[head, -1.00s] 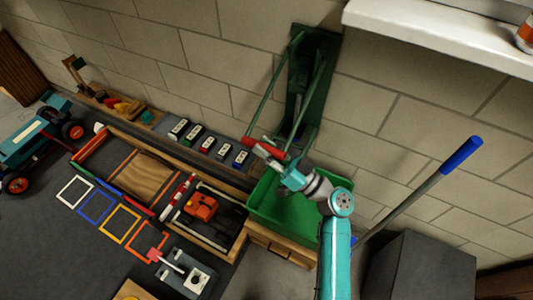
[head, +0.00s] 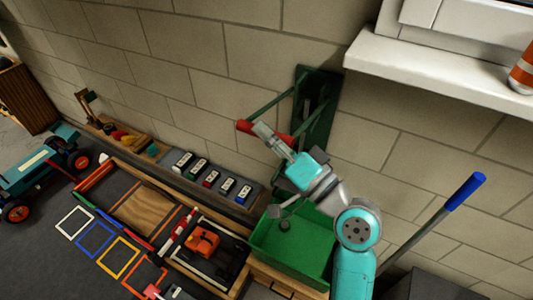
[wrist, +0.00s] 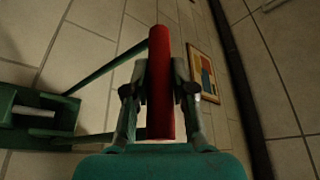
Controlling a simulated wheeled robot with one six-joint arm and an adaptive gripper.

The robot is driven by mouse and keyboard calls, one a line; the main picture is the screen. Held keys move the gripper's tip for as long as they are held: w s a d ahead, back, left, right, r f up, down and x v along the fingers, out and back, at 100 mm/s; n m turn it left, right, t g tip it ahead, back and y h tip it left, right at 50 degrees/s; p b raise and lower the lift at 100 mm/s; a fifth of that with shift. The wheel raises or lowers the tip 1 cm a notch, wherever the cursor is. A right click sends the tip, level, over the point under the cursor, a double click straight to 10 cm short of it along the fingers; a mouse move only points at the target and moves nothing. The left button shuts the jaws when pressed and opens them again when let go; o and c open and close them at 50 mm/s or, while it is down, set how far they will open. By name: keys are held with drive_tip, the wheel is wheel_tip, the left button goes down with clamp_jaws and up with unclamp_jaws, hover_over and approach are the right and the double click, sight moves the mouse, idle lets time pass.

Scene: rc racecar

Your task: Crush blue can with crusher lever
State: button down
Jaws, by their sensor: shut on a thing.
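The green can crusher (head: 318,105) is fixed to the block wall, with two lever arms reaching out to a red handle (head: 245,126). My gripper (head: 264,131) is shut on the red handle, and the lever stands out from the wall. In the wrist view, the red handle (wrist: 160,50) lies between both fingers (wrist: 160,85), and the crusher body (wrist: 30,130) is at the left with a pale bar inside. I cannot make out a blue can in any view.
A green bin (head: 262,240) stands below the crusher. An orange and white can (head: 523,72) sits on the white windowsill (head: 430,62). A blue-tipped pole (head: 465,190) leans at the right. Trays, coloured frames and a toy tractor (head: 35,170) lie at the left.

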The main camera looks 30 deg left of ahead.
drive_tip(key=w+r+m+h, duration=0.3)
drive_tip(key=w+r+m, duration=0.7)
drive_tip(key=w+r, duration=0.6)
drive_tip(key=shift+d+r+m+h, duration=0.3)
drive_tip(key=shift+r+m+h, duration=0.1)
drive_tip(key=shift+r, duration=1.1)
drive_tip(key=c, duration=1)
unclamp_jaws()
drive_tip(key=shift+w, duration=0.15)
drive_tip(key=v, duration=1.2)
drive_tip(key=shift+d, duration=0.1)
